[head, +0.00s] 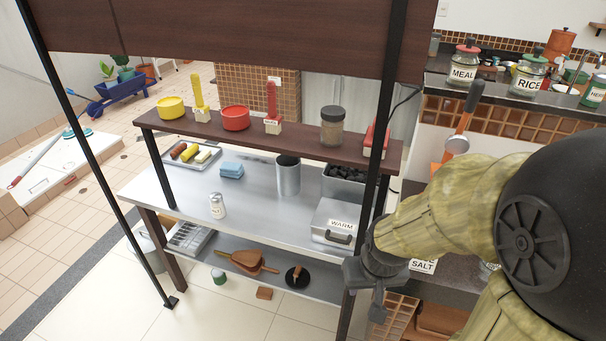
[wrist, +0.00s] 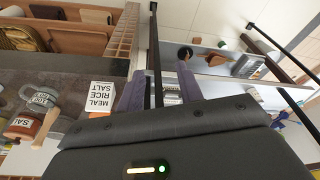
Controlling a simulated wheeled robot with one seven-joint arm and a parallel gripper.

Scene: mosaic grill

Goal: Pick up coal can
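A plain steel can (head: 288,176) stands upright on the metal middle shelf of the stand, its top dark inside. No label shows on it, so I cannot tell for sure that it is the coal can. To its right, a steel bin (head: 343,187) holds black lumps that look like coal. My gripper (head: 376,298) hangs low at the stand's front right post, well to the right of the can and below it. In the wrist view its two fingers (wrist: 159,88) are apart, with nothing held; a black post shows between them, and I cannot tell if they touch it.
A lidded box marked WARM (head: 334,222) sits on the shelf's front right. A white shaker (head: 217,206), blue sponges (head: 231,170) and a food tray (head: 192,154) stand left. The upper wooden shelf (head: 205,128) overhangs the back. The right post (head: 386,95) stands near my arm.

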